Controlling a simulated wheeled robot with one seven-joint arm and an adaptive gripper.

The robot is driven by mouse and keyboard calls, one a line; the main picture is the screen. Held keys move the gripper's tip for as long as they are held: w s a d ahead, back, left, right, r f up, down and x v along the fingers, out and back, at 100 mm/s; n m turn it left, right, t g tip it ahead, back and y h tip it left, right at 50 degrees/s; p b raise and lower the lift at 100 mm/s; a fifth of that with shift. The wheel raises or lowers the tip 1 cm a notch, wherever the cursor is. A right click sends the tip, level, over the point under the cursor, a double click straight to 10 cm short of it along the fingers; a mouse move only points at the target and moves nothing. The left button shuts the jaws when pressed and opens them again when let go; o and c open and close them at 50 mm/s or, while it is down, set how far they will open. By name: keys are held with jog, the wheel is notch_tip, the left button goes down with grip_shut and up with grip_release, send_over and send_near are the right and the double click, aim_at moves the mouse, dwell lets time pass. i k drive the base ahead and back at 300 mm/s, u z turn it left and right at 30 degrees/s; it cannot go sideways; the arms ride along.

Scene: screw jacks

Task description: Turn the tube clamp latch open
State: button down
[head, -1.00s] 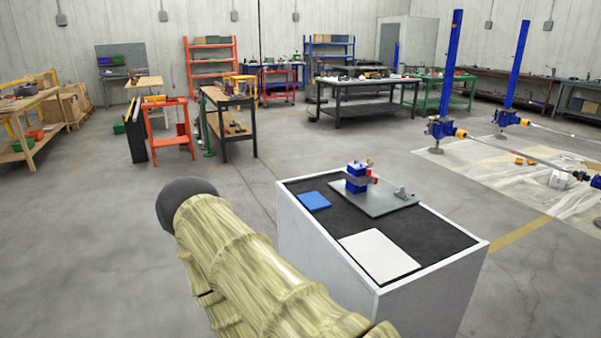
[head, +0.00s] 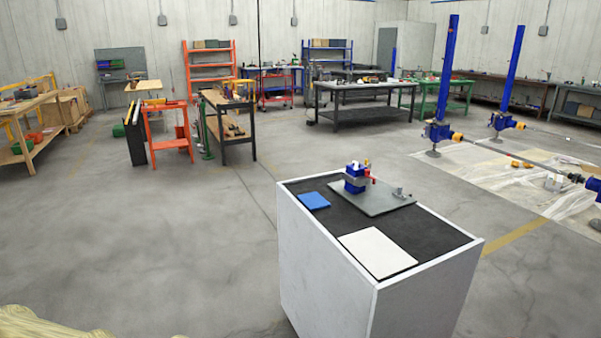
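A small blue clamp-like device (head: 355,178) stands upright on a grey plate (head: 385,202) on top of a white cabinet (head: 325,265). Red parts (head: 371,170) show at its right side and a pale piece on its top. A small grey metal fitting (head: 401,194) sits at the plate's right end. I cannot tell which of these is the tube clamp latch, or whether it is open; they are too small. My gripper is not in view. Only a bit of my covered arm shows at the bottom left.
A blue pad (head: 313,201) and a white sheet (head: 378,252) lie on the cabinet's dark top. Open floor (head: 150,230) lies left of the cabinet. Workbenches (head: 368,95) stand behind. Blue screw jacks (head: 440,110) stand on the right by a floor sheet.

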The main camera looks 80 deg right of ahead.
aim_at(367, 173)
jog(key=k, duration=1.4)
jog(key=z, duration=2.35)
